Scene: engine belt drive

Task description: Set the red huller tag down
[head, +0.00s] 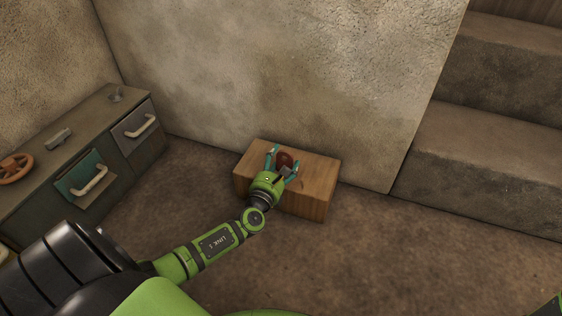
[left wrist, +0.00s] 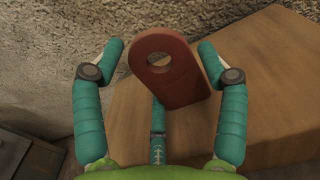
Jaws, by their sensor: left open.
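The red huller tag (head: 284,160) is on the wooden block (head: 318,178) by the wall. In the left wrist view the tag (left wrist: 185,85) is a flat red-brown piece with a rounded end and a round hole, and it looks tilted up from the wood. My left gripper (head: 283,160) is open, with its teal fingers on either side of the tag. In the left wrist view gaps show between the tag and both fingertips (left wrist: 165,50). My right gripper is not in view.
A dark cabinet (head: 125,162) with drawers and pale handles stands at the left, with an orange handwheel (head: 15,168) on top. Stone steps (head: 485,150) rise at the right. The brown floor (head: 390,265) in front of the block is clear.

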